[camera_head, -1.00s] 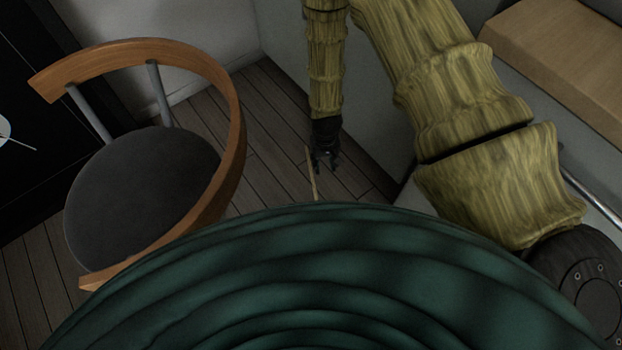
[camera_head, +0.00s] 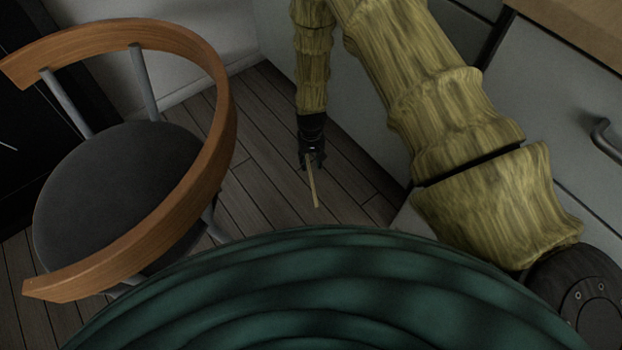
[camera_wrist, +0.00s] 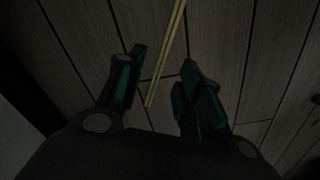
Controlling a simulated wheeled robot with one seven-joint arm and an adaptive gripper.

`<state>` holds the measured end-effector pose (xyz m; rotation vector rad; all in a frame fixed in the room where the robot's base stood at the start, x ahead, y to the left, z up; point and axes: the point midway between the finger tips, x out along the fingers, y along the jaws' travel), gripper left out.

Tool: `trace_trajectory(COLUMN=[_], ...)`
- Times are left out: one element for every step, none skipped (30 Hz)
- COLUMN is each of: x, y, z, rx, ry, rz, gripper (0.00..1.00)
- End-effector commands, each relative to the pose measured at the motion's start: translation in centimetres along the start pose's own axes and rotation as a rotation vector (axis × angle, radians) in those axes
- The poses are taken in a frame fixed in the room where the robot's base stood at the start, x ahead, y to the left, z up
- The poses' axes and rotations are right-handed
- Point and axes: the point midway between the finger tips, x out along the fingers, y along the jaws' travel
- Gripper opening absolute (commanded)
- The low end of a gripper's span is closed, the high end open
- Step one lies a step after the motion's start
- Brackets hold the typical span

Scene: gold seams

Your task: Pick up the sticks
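The sticks (camera_head: 313,186) are thin, straight and pale tan, lying close together near the floor in the head view. In the wrist view the sticks (camera_wrist: 166,55) run from the top edge down between my fingers, side by side. My gripper (camera_head: 312,162) points down over their upper end in the head view. In the wrist view my gripper (camera_wrist: 160,85) has its two dark fingers spread, with a clear gap around the sticks. Neither finger appears to touch them. The exact height of my fingers above the floor cannot be told.
A wooden chair (camera_head: 215,90) with a dark round seat stands to the left. Grey cabinets (camera_head: 560,100) line the right. The plank floor (camera_head: 260,170) around my gripper is open.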

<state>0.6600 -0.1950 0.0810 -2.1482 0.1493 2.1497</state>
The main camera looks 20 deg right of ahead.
Motion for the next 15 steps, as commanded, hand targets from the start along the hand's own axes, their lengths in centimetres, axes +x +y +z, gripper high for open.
trace_trajectory(x=[0.2, 0.3, 0.4, 0.5, 0.7, 1.0, 1.3, 1.6, 1.9, 2.2, 2.5, 2.9, 3.2, 3.5, 4.0], y=[0.0, 0.0, 0.0, 0.0, -0.1, -0.1, -0.1, -0.1, -0.2, -0.2, -0.2, -0.3, -0.3, -0.3, -0.4], z=[0.0, 0.0, 0.0, 0.0, 0.0, 0.0, 0.0, 0.0, 0.0, 0.0, 0.0, 0.0, 0.0, 0.0, 0.0], rx=[0.0, 0.0, 0.0, 0.0, 0.0, 0.0, 0.0, 0.0, 0.0, 0.0, 0.0, -0.001, -0.001, -0.001, 0.0], ry=[0.0, 0.001, 0.0, 0.0, 0.0, 0.0, 0.0, 0.0, 0.0, 0.0, 0.0, -0.001, -0.001, 0.0, -0.001], rz=[0.0, 0.0, 0.0, 0.0, 0.0, 0.0, 0.0, 0.0, 0.0, 0.0, 0.0, 0.0, 0.0, 0.0, 0.0], gripper=[0.36, 0.36, 0.36, 0.36, 0.36, 0.36, 0.36, 0.36, 0.36, 0.36, 0.36, 0.36, 0.36, 0.36, 0.36])
